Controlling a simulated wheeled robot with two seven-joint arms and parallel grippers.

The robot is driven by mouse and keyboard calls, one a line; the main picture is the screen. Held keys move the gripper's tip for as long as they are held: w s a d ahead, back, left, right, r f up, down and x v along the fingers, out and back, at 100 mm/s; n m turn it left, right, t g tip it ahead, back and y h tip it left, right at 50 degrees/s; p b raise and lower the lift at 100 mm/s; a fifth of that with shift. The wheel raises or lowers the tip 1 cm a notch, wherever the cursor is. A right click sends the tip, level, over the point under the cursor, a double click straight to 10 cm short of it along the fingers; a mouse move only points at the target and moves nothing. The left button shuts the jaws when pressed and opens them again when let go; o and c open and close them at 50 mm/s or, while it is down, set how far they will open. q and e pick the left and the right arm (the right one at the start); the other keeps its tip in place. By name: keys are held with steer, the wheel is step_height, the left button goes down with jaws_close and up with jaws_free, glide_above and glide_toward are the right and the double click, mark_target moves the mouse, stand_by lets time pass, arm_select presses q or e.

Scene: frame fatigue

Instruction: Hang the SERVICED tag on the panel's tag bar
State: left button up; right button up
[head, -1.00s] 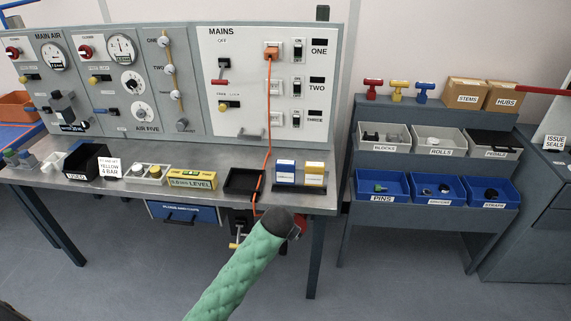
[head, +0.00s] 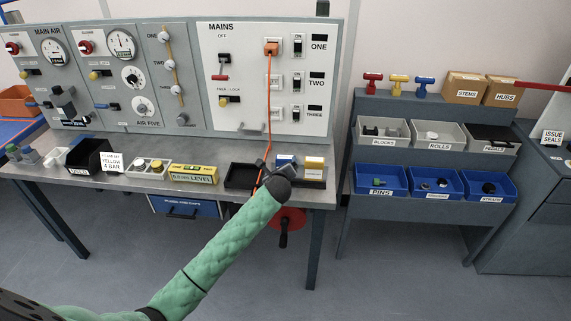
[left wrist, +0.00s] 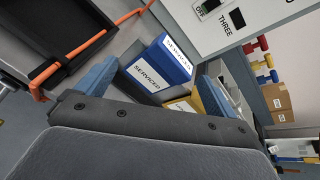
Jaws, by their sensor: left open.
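The SERVICED tag (left wrist: 158,70) is a blue block with white label strips. In the left wrist view it lies between and beyond the two blue fingers of my left gripper (left wrist: 160,78), which is open; I cannot tell whether they touch it. In the head view the tag (head: 286,159) stands at the bench's front right, partly hidden by my left gripper (head: 266,166). A yellow and white block (head: 314,162) stands to its right. The MAINS panel (head: 240,60) rises behind; I cannot clearly make out its tag bar. My right gripper is not in view.
An orange cord (head: 269,100) hangs from the panel down past my gripper. A black tray (head: 240,176) lies left of the tag. A shelf rack with blue bins (head: 435,197) stands to the right.

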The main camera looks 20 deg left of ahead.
mark_target(286, 156)
arm_select(q)
steer(key=m, duration=0.3)
steer(key=r+m, duration=0.1)
steer(key=shift+w+d+m+t, duration=0.3)
steer(key=shift+d+m+t, duration=0.05)
steer(key=shift+m+t, duration=0.05)
steer(key=shift+d+r+m+h, duration=0.1)
steer(key=shift+m+h, duration=0.2)
steer(key=shift+m, duration=0.6)
steer(key=shift+w+m, duration=0.15)
steer(key=shift+m, duration=0.25)
steer(key=shift+p+x, duration=0.6)
steer(key=shift+x, duration=0.75)
steer(key=x, duration=0.1)
steer(key=p+x, duration=0.2)
steer(key=x, duration=0.1)
steer(key=shift+w+r, duration=0.15)
steer(key=shift+r, duration=0.2)
steer(key=shift+w+f+p, duration=0.25)
steer(key=shift+w+p, duration=0.05)
steer(key=shift+w, duration=0.05)
steer(key=c, duration=1)
steer(key=shift+c, duration=0.2)
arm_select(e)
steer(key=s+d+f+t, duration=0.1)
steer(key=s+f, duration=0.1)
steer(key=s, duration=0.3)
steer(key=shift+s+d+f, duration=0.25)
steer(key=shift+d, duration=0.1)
